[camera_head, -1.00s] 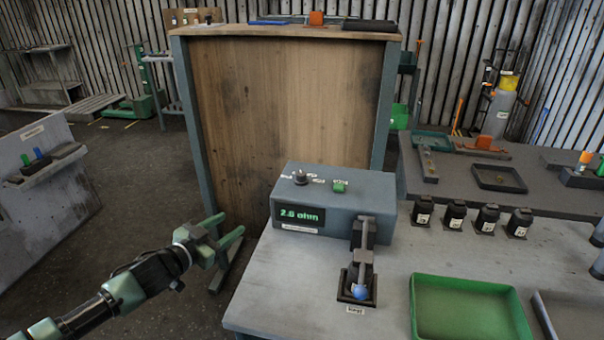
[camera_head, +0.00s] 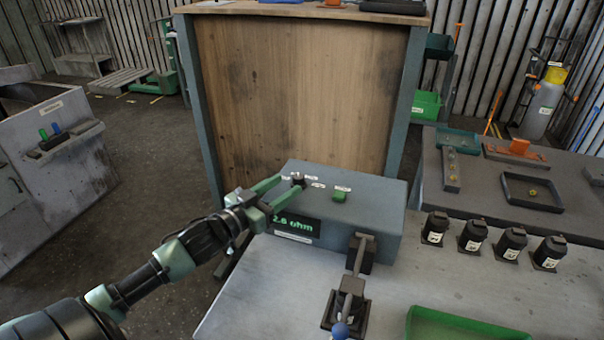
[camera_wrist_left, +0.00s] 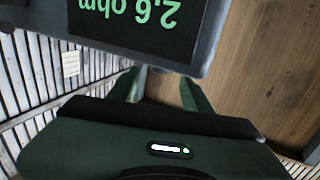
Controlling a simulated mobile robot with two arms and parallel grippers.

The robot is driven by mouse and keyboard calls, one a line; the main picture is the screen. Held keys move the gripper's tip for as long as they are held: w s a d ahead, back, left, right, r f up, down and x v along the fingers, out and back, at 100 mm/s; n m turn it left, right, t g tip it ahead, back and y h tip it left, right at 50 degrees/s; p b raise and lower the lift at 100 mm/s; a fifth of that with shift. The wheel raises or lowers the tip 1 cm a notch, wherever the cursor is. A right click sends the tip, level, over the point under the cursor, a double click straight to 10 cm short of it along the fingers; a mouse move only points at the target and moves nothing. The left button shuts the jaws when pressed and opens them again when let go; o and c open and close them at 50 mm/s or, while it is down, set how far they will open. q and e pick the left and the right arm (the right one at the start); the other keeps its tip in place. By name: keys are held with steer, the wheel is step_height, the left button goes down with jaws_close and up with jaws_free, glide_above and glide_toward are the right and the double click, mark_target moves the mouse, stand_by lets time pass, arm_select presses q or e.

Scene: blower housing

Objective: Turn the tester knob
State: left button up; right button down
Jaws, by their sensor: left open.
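The tester (camera_head: 365,222) is a grey box on the bench with a green "2.6 ohm" display (camera_head: 296,226). Its small dark knob (camera_head: 298,179) stands on the top face near the left end, beside a green button (camera_head: 339,196). My left gripper (camera_head: 288,186) is open, its green fingers at the tester's left end and their tips close to the knob. I cannot tell whether they touch it. In the left wrist view the display (camera_wrist_left: 128,12) shows upside down above the open fingers (camera_wrist_left: 160,92); the knob is not visible there. My right gripper is not in view.
A lever clamp with a blue ball (camera_head: 341,330) stands in front of the tester. A green tray (camera_head: 465,325) lies front right, with several black labelled parts (camera_head: 472,234) behind it. A tall wooden panel (camera_head: 300,90) rises behind the tester.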

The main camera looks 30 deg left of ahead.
mark_target(295, 178)
arm_select(q)
steer(key=w, duration=0.4)
steer(key=shift+w+d+r+p, duration=0.1)
steer(key=shift+w+d+p, duration=0.25)
steer(key=shift+w+p, duration=0.05)
steer(key=shift+w+d, duration=0.15)
steer(key=shift+w, duration=0.45)
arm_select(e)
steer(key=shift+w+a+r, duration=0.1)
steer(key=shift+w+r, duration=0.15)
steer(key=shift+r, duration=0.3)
arm_select(q)
jaws_close()
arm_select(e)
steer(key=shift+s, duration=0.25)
